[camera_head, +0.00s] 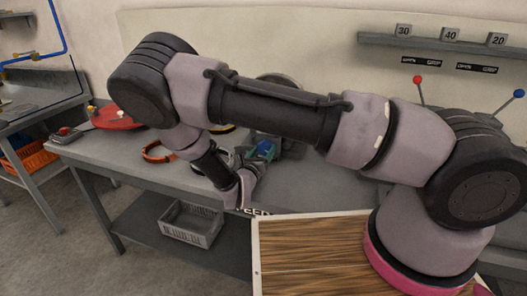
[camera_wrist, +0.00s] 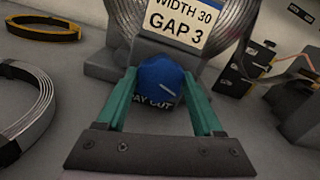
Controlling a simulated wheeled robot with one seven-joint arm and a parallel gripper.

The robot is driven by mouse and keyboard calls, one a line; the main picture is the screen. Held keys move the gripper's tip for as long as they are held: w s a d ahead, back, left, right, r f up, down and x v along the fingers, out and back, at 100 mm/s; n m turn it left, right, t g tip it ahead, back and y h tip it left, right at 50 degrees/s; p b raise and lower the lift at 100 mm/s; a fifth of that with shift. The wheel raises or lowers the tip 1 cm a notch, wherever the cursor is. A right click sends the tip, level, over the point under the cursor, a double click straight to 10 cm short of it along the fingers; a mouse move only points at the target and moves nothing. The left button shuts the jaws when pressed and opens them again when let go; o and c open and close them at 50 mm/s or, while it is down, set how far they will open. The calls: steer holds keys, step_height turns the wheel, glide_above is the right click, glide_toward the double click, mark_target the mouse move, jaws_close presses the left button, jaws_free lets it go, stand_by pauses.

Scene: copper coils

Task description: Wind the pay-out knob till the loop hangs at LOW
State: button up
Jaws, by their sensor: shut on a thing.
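Behind the knob stands a coil of wound strip (camera_wrist: 236,22) with a label reading "WIDTH 30 GAP 3". The hanging loop and a LOW mark cannot be made out in either view.
The grey bench (camera_head: 310,185) carries an orange ring (camera_head: 157,152) and a red round thing (camera_head: 117,117). A loose coil (camera_wrist: 25,110) and a yellow-black ring (camera_wrist: 43,29) lie left of my gripper. A black box (camera_wrist: 245,66) with wires stands to the right. A grey crate (camera_head: 190,226) sits below.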

steer(key=m, duration=0.5)
steer(key=shift+m, duration=0.4)
steer(key=m, duration=0.4)
steer(key=shift+s+m, duration=0.1)
steer(key=shift+m, duration=0.3)
stand_by(0.4)
steer(key=o, duration=1.4)
